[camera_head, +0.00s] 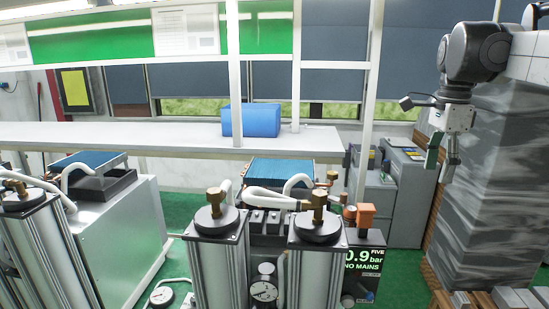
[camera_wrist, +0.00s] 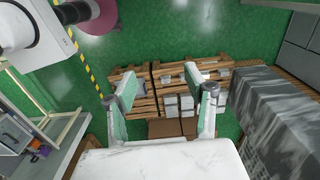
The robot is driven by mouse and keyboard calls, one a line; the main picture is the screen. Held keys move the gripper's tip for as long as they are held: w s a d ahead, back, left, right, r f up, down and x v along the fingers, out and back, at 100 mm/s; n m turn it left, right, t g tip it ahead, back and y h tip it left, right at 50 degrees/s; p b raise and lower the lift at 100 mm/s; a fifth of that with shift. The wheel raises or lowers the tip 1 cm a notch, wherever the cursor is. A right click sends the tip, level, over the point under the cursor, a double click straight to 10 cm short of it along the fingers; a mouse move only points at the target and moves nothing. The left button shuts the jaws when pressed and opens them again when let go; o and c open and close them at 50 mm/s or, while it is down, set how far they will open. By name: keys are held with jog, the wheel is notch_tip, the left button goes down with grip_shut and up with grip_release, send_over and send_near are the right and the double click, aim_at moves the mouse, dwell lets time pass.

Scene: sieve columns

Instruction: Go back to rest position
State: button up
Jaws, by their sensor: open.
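My gripper (camera_head: 441,160) hangs at the upper right of the head view, pointing down in free air in front of the wrapped grey stack. In the wrist view my gripper (camera_wrist: 166,92) shows two green-padded fingers spread well apart, with nothing between them. Wooden pallets and white boxes lie on the floor far below the fingers. The gripper touches nothing.
Sieve columns with black caps and brass fittings (camera_head: 319,225) stand at the front centre. A blue box (camera_head: 254,120) sits on the white shelf (camera_head: 180,137). The wrapped stack (camera_head: 484,190) is close to the arm at right. Pallets (camera_wrist: 185,75) lie on the green floor.

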jog(key=s+a+f+n+t+b, duration=0.2)
jog(key=s+a+f+n+b, duration=0.2)
jog(key=f, duration=0.7)
jog(key=s+a+f+n+t+b, duration=0.2)
jog(key=s+a+f+n+b, duration=0.3)
jog(key=s+f, duration=0.5)
jog(key=s+a+f+n+t+b, duration=0.3)
jog(key=s+a+f+n+b, duration=0.2)
jog(key=f+n, duration=0.5)
jog(key=s+a+f, duration=0.2)
jog(key=a+f, duration=0.1)
jog(key=shift+s+a+f, duration=0.15)
jog(key=shift+a, duration=0.15)
